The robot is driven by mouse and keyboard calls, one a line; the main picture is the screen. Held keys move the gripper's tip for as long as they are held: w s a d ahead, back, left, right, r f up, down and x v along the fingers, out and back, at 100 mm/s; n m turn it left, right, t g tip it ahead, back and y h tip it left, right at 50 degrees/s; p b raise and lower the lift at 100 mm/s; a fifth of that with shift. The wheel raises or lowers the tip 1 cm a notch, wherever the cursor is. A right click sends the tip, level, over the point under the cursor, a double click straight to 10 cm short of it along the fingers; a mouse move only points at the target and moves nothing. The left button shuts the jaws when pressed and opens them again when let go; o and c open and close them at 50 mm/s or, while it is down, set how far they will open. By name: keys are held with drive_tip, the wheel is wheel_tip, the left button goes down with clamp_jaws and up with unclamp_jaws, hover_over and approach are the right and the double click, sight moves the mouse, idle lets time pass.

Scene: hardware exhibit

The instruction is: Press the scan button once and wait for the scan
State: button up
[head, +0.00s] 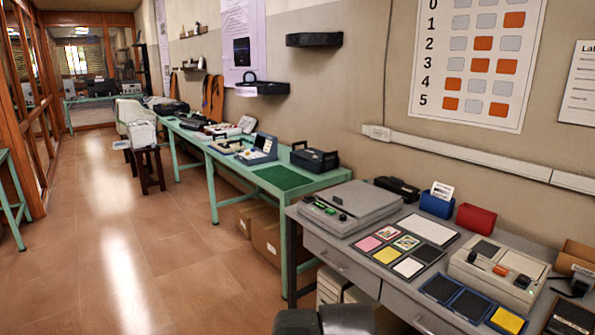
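A grey flat scanner-like machine (350,207) with a lid sits at the left end of the grey desk. Small green and dark parts show along its front left edge; they are too small to tell which is a scan button. A second beige machine (462,264) with dark panels and an orange-tipped handle stands farther right on the desk. No part is clearly readable as the scan button. Dark rounded parts at the bottom middle look like my arm. The fingers of my gripper are not in view.
The grey desk (410,292) also holds coloured cards (386,255), a blue card holder (437,205), a red box (476,219) and dark blue trays (468,305). A green-framed bench (325,181) with devices runs along the wall. The tiled floor to the left is open.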

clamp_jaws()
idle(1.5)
